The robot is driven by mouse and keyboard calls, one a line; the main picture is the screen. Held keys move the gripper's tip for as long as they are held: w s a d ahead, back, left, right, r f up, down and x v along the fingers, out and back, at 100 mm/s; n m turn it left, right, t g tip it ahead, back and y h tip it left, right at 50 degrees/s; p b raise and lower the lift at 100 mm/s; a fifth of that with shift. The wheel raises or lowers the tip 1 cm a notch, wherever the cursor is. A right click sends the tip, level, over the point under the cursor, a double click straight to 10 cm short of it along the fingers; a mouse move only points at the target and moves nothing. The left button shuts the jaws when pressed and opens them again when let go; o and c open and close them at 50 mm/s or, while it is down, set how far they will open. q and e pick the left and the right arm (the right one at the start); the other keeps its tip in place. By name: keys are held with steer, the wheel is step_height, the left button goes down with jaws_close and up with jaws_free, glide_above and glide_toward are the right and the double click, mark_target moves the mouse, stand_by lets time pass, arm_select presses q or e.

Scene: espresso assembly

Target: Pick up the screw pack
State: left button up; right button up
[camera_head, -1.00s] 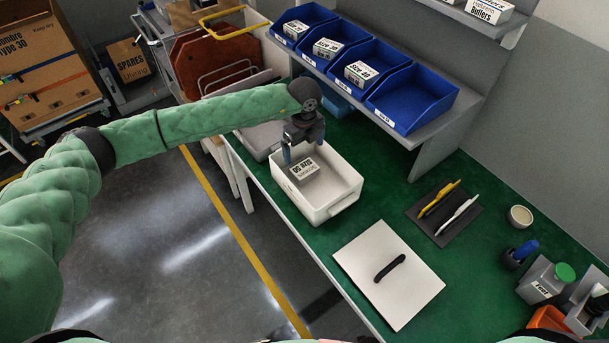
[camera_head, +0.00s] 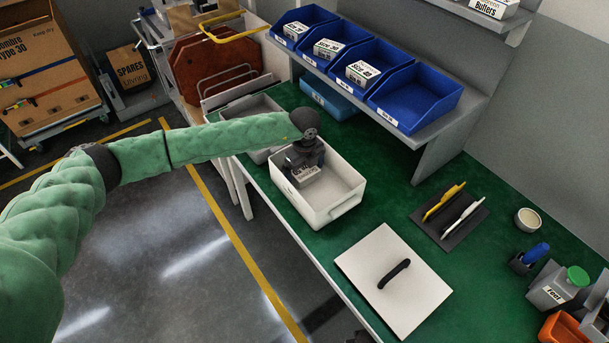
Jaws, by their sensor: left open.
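A small pack with a white printed label (camera_head: 308,178) lies inside the white open bin (camera_head: 340,205), at its left end. The print is too small to read surely as a screw pack. My left gripper (camera_head: 303,170) reaches down into the bin from above and is open. Its fingers are at the pack and partly hide it. I cannot tell whether they touch it. My right gripper is not in view.
A white lid with a black handle (camera_head: 420,300) lies in front of the bin. Blue bins (camera_head: 425,100) with labelled boxes stand on the shelf behind. Yellow and white tools lie on a dark mat (camera_head: 470,222). Green table (camera_head: 385,200) between them is clear.

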arm_select(q)
steer(key=shift+f, duration=0.15)
steer(key=c, duration=1.1)
